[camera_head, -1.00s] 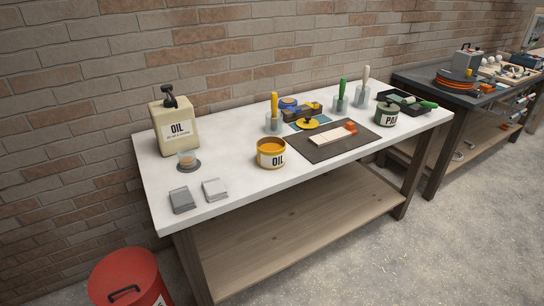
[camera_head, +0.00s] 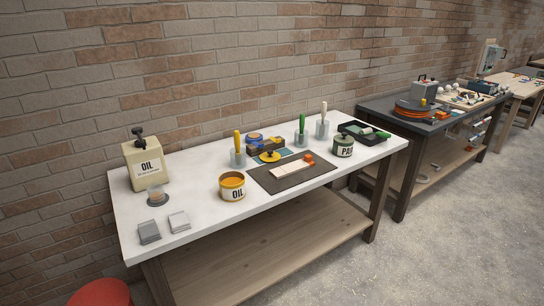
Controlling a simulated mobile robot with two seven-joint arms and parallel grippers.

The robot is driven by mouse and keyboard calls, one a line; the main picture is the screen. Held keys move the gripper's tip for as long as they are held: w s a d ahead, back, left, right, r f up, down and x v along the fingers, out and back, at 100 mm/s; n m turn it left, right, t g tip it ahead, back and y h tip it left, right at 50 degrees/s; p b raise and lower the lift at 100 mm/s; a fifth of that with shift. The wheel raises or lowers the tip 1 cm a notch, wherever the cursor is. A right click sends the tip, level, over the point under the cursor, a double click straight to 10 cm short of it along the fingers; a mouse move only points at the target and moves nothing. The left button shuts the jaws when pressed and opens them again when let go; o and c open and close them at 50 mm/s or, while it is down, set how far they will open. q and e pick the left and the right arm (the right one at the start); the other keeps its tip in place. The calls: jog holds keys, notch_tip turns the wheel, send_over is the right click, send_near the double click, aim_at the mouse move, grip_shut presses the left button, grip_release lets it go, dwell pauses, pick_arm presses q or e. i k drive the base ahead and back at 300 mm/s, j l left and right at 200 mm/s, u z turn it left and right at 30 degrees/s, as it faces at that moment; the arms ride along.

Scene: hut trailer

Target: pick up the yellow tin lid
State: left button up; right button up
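The yellow tin lid (camera_head: 270,156) is a small round disc with a dark knob. It lies on the white-topped table at the back edge of a dark mat (camera_head: 262,181), in front of a few small blue and brown items. The open yellow oil tin (camera_head: 232,187) stands to its left and nearer, with orange contents showing. Neither of my grippers shows in the head view.
A dark bench (camera_head: 425,120) stands to the right. Open concrete floor lies in front.

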aim_at(270, 156)
jog(key=i+l+u, duration=0.15)
jog(key=u, duration=0.35)
jog(key=i+l+u, duration=0.15)
jog(key=l+u, duration=0.3)
jog(key=i+l+u, duration=0.15)
jog(key=l, duration=0.15)
jog(key=i+l+u, duration=0.1)
jog(key=l, duration=0.2)
jog(key=i+l+u, duration=0.15)
jog(key=l, duration=0.15)
jog(key=i+l, duration=0.1)
jog(key=l, duration=0.45)
jog(key=i+l+u, duration=0.1)
jog(key=l, duration=0.4)
